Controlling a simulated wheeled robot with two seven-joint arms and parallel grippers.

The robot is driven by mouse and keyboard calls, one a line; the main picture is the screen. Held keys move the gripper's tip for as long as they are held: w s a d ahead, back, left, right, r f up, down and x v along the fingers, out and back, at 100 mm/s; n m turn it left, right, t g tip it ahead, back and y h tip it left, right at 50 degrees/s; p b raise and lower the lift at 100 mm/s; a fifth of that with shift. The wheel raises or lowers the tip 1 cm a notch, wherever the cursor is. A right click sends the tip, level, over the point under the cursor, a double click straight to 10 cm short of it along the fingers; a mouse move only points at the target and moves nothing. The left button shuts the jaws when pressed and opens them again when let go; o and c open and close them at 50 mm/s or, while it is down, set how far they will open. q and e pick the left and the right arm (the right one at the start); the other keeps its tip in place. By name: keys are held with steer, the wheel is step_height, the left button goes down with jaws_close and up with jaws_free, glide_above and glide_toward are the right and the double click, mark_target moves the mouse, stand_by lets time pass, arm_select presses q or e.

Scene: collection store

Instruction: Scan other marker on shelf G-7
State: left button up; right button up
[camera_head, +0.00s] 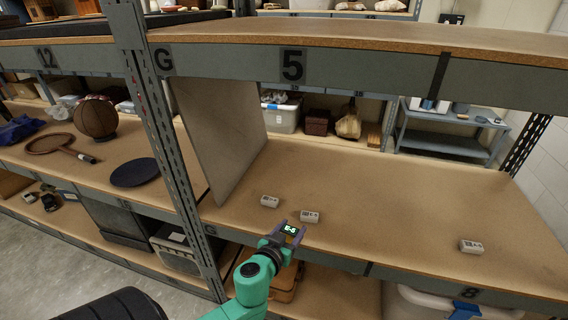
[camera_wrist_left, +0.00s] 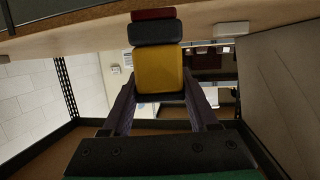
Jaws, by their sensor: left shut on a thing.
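My left gripper (camera_head: 287,236) is shut on a handheld scanner (camera_head: 291,228) with a small lit display, at the front edge of the shelf board. In the left wrist view the scanner (camera_wrist_left: 158,70) is yellow and black with a red end, between the two fingers. Three small white markers with dark print lie on the board: a left one (camera_head: 270,201), a middle one (camera_head: 310,216) just beyond the scanner, and a right one (camera_head: 471,247) well apart. The display text is too small to read surely. No G-7 label is readable. My right gripper is not in view.
The upper beam (camera_head: 380,74) reads G and 5. An upright board (camera_head: 215,130) stands left of the markers, by a perforated post (camera_head: 165,120). The board between the middle and right markers is clear.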

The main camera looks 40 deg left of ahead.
arm_select(q)
steer(key=w+a+r+n+y, duration=0.1)
steer(key=w+a+r, duration=0.15)
steer(key=a, duration=0.25)
steer(key=w+a+r+y, duration=0.1)
steer(key=w+a, duration=0.3)
step_height(320, 180, up, 4)
steer(key=n, duration=0.1)
glide_above(271, 197)
steer(key=shift+g+y, duration=0.3)
steer(key=shift+y, duration=0.1)
step_height(271, 197, down, 5)
steer(key=b, duration=0.5)
steer(key=shift+a+b, duration=0.15)
steer(key=shift+b, duration=0.2)
steer(key=shift+f, duration=0.1)
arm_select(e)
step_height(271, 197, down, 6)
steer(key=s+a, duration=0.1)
arm_select(q)
steer(key=shift+f+b, duration=0.45)
steer(key=shift+f, duration=0.1)
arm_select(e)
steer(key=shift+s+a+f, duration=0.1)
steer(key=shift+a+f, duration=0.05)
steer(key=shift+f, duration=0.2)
